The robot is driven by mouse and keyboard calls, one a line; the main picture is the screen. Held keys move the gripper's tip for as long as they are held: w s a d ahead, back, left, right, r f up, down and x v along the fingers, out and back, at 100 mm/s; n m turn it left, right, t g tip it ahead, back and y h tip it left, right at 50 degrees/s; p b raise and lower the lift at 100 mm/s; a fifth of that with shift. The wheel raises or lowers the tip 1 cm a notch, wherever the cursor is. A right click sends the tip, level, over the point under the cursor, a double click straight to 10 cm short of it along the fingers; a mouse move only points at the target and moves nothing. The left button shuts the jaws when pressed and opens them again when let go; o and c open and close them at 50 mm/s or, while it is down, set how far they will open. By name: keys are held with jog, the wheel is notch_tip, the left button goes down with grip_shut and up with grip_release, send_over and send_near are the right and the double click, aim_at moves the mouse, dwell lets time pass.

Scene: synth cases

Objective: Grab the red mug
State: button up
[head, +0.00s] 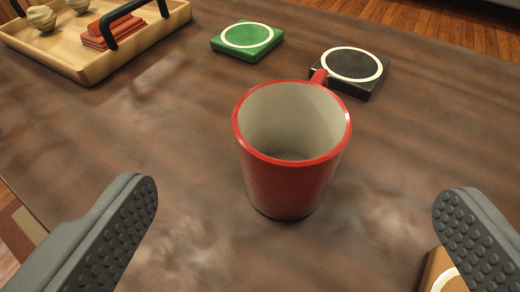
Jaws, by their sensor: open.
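The red mug (284,187) stands upright on a brown wooden table (170,150), near the middle of the head view. Its inside is cream-coloured and looks empty. Its handle (319,78) points away from me, toward the back right. My gripper (296,215) is open, with one dark studded finger at the lower left and the other at the lower right. The mug stands ahead of and between the two fingers, and neither touches it.
A green coaster (228,47) and a black coaster (370,82) lie behind the mug, the black one close to its handle. A wooden tray (70,66) with dark handles holds red items at back left. A tan piece (434,272) lies partly hidden by the right finger.

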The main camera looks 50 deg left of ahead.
jog(key=b, duration=0.1)
send_near(292, 100)
jog(key=shift+w+a+f, duration=0.15)
jog(key=shift+w+a, duration=0.55)
jog(key=shift+a, duration=0.15)
jog(key=shift+f+b+x, duration=0.15)
jog(key=shift+b+x, duration=0.25)
jog(key=shift+x, duration=0.95)
jog(key=shift+f+b+x, duration=0.1)
jog(key=shift+b+x, duration=0.3)
jog(key=shift+x, duration=0.95)
jog(key=shift+d, duration=0.15)
jog(key=c, duration=1.2)
